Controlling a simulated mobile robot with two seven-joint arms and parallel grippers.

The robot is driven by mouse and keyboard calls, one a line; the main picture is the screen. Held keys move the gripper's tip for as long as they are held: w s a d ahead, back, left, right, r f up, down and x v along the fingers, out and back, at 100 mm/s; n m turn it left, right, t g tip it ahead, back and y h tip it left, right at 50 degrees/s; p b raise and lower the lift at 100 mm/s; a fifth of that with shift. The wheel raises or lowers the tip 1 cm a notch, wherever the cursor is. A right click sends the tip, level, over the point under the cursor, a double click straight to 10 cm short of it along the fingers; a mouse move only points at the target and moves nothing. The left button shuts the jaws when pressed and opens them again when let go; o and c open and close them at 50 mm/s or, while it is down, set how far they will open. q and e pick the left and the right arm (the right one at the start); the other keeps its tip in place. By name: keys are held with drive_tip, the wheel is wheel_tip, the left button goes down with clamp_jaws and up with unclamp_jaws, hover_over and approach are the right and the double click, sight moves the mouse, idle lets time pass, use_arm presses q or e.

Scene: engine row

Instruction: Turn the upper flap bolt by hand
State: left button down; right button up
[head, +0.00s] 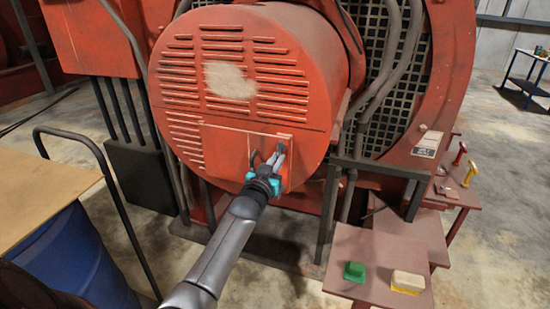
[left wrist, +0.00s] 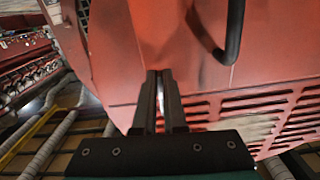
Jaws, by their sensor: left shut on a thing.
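The flap (head: 225,150) is a flat orange-red panel low on the front of the round red engine housing, with a dark handle (head: 253,159) that also shows in the left wrist view (left wrist: 234,35). My left gripper (head: 281,151) is at the flap's upper right corner. Its two dark fingers, also in the left wrist view (left wrist: 160,78), are close together with a small bright metal piece (left wrist: 160,97) between them. This piece is at the upper flap bolt's place; the fingers hide most of it. My right gripper is not in view.
Louvre slots and a pale worn patch (head: 229,81) are above the flap. A red-brown bench (head: 375,258) at lower right holds a green block (head: 354,271) and a yellow-and-white block (head: 408,282). A blue barrel (head: 75,255) and a black rail (head: 112,190) stand at left.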

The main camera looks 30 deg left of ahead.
use_arm(q)
drive_tip(key=shift+w+r+n, duration=0.15)
drive_tip(key=shift+r+n, duration=0.2)
drive_tip(key=shift+n, duration=0.25)
drive_tip(key=c, duration=1)
unclamp_jaws()
drive_tip(key=shift+w+f, duration=0.15)
drive_tip(key=shift+f, duration=0.1)
drive_tip(key=shift+d+f, duration=0.1)
drive_tip(key=v, duration=1.5)
drive_tip(key=shift+s, duration=0.3)
